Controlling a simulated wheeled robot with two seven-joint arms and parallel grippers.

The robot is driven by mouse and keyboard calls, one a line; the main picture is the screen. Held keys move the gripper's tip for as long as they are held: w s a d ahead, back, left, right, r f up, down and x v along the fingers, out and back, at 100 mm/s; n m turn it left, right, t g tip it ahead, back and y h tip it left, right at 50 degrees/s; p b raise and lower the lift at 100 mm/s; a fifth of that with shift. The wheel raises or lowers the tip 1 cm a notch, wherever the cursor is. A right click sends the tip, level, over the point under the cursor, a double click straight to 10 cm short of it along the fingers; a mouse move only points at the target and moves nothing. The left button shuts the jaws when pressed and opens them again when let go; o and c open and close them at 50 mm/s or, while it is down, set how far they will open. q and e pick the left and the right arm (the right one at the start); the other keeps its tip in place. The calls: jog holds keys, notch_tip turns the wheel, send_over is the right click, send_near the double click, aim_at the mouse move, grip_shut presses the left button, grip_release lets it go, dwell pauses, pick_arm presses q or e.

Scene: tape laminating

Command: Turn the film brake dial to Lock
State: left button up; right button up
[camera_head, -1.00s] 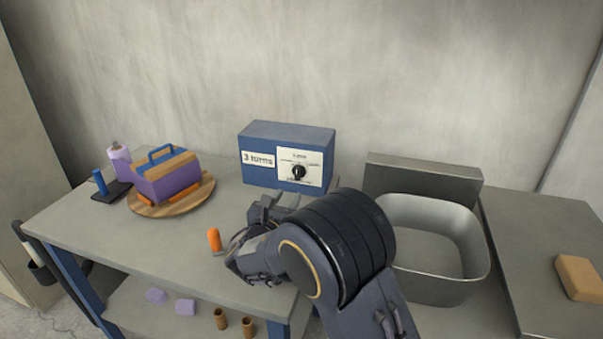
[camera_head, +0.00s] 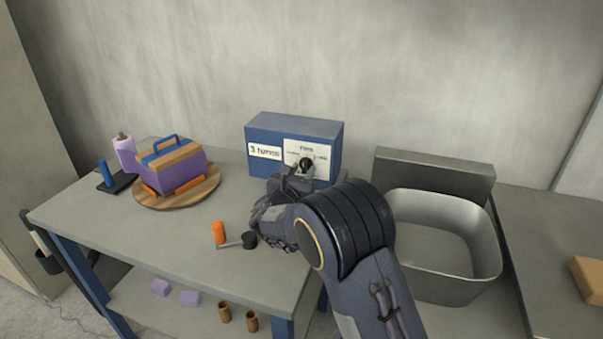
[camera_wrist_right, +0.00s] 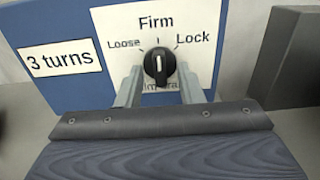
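The film brake dial (camera_wrist_right: 159,65) is a black round knob on the white plate of a blue box (camera_head: 262,138). The right wrist view shows "Loose" at the left, "Firm" at the top and "Lock" at the right. The knob's white mark stands upright, in line with "Firm". My right gripper (camera_wrist_right: 160,76) has one finger on each side of the knob, apart, with small gaps seeming to show between fingers and knob. In the head view the right gripper (camera_head: 298,179) is in front of the box and covers the plate's lower part. My left gripper is not in view.
A "3 turns" label (camera_head: 265,151) is left of the dial. A metal basin (camera_head: 440,270) stands right. A purple block (camera_head: 180,176) sits on a round board (camera_head: 205,192) at left.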

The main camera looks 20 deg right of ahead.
grip_shut()
jog(key=shift+f+m+b, duration=0.2)
jog(key=shift+m+b, duration=0.5)
jog(key=shift+b, duration=0.35)
jog(key=m+b, duration=0.6)
jog(key=b, duration=0.2)
jog(key=shift+a+r+m+b, duration=0.1)
jog(key=shift+m+b, duration=1.2)
jog(key=shift+b, duration=0.25)
grip_release()
jog(key=shift+r, duration=0.1)
